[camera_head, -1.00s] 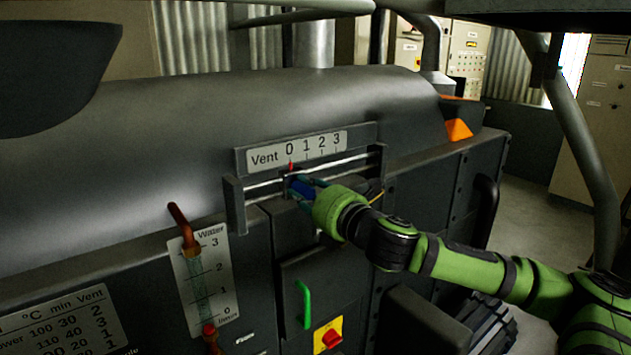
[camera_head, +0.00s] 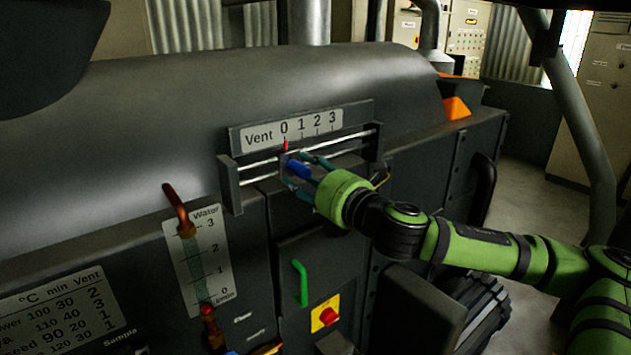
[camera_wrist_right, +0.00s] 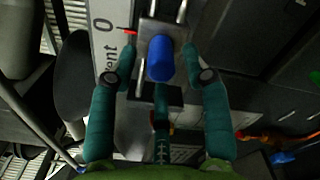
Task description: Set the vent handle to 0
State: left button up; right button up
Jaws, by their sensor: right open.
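The vent handle is a blue knob (camera_head: 298,168) on a slider that runs on two rails (camera_head: 346,147) under the Vent scale (camera_head: 291,131). Its red pointer (camera_head: 286,146) stands at the 0 mark. In the right wrist view the blue knob (camera_wrist_right: 160,58) lies between the spread fingers, and the red pointer (camera_wrist_right: 126,30) is beside the 0. My right gripper (camera_head: 304,172) is open around the knob, with gaps visible between the fingers and the knob. My left gripper is not in view.
A Water gauge (camera_head: 199,255) with a red-brown lever (camera_head: 176,208) is at lower left. A green handle (camera_head: 300,282) and a red knob on a yellow plate (camera_head: 326,313) sit below the rails. An orange part (camera_head: 456,108) is at the right.

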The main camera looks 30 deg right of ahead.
jog(key=shift+s, duration=2.55)
jog(key=shift+d, duration=0.1)
